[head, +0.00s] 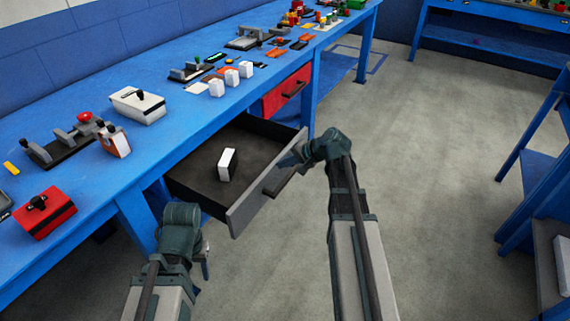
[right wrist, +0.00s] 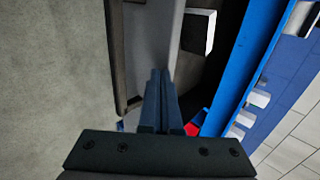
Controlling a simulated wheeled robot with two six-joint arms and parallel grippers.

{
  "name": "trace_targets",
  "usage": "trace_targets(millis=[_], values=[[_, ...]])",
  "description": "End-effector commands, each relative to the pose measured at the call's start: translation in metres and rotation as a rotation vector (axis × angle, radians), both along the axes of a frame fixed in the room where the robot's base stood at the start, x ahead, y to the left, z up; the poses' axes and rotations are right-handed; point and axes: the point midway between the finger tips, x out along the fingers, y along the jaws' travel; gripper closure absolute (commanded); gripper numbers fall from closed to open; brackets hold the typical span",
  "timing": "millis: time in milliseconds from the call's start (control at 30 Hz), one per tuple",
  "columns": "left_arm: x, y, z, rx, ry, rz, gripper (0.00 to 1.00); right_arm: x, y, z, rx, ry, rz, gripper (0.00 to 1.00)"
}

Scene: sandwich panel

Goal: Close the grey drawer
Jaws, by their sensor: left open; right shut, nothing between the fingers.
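The grey drawer (head: 240,207) stands open, pulled out from under the blue workbench. A dark bar handle (head: 279,181) is on its front, and a white block with a dark side (head: 227,165) lies inside. My right gripper (head: 287,162) is shut and empty at the top of the drawer front, near its right end. In the right wrist view, the closed fingers (right wrist: 160,85) lie over the drawer front (right wrist: 152,35), beside the handle (right wrist: 118,55). I cannot tell whether they touch it. My left gripper (head: 206,265) is open, low and left of the drawer, partly hidden by its wrist.
The blue workbench (head: 165,145) carries a white box (head: 137,106), a red box (head: 44,213), white blocks and several small fixtures. A shut red drawer (head: 287,92) is beyond the grey one. Floor to the right is clear up to a blue rack (head: 540,170).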

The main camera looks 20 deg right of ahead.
Motion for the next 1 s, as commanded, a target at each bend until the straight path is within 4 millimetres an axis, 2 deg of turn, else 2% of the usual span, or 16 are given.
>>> trace_targets(millis=[167,267,700,1000], values=[[0.0,0.0,0.0,0.0,0.0,0.0,0.5,0.019,0.013,0.0,0.0,0.0,0.004,1.0],[0.0,0.0,0.0,0.0,0.0,0.0,0.5,0.036,0.027,0.0,0.0,-0.001,0.006,1.0],[0.0,0.0,0.0,0.0,0.0,0.0,0.5,0.133,0.101,0.0,0.0,-0.001,0.004,1.0],[0.0,0.0,0.0,0.0,0.0,0.0,0.5,0.185,0.142,0.0,-0.001,0.0,0.002,1.0]])
